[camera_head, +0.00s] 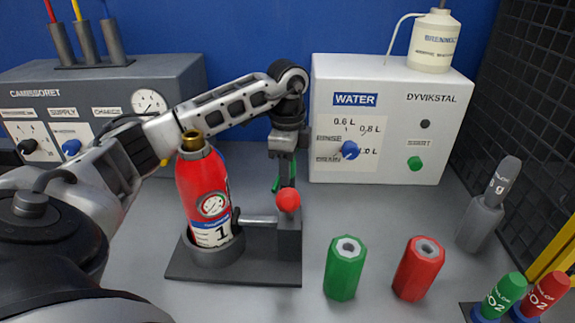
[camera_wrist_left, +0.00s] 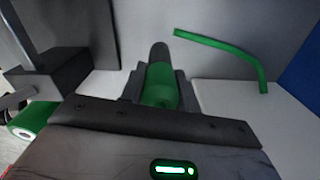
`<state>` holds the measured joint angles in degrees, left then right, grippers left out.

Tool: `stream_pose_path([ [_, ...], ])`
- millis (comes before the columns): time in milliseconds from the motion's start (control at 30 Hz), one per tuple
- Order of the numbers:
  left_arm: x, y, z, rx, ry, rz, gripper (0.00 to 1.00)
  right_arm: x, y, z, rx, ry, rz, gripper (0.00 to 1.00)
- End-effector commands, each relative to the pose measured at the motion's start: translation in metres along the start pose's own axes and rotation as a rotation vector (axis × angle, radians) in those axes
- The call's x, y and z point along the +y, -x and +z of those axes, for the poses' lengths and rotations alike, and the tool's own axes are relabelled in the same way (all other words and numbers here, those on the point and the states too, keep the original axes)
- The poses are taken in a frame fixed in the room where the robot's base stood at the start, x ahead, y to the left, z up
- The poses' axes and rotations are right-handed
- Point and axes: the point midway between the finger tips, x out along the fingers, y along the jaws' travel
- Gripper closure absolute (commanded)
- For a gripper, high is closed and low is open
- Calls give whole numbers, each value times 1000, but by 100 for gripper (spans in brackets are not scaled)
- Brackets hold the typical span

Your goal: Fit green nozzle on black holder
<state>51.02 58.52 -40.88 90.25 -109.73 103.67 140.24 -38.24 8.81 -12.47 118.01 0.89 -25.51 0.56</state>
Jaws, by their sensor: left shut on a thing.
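My left gripper (camera_head: 287,175) comes in from the upper left and points down just behind the red-knobbed post. In the left wrist view it is shut on a green cylindrical piece (camera_wrist_left: 160,85) with a dark tip, which looks like the nozzle. A bent green tube (camera_wrist_left: 225,52) shows beside it; I cannot tell whether they are joined. In the head view only slivers of green (camera_head: 275,185) show by the fingers. A dark post (camera_head: 289,240) with a red ball stands on a dark base plate (camera_head: 270,270); I cannot tell whether this is the black holder. My right gripper is out of view.
A red extinguisher (camera_head: 205,190) stands upright on the plate. Green (camera_head: 345,270) and red (camera_head: 418,270) hexagonal pieces stand to the right. A grey stand (camera_head: 480,225) and CO2 pieces (camera_head: 500,297) are far right. A white WATER box (camera_head: 390,120) stands behind.

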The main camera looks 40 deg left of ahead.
Motion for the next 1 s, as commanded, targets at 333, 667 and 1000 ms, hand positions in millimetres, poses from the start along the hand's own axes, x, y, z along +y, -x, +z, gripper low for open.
stream_pose_path([
  [333, 0, 0, 0, 0, 0, 0, 55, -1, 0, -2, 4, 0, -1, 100],
  [667, 0, 0, 0, 0, 0, 0, 43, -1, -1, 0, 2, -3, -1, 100],
  [1000, -1, 52, -1, 5, 1, -6, 43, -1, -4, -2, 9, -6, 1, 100],
])
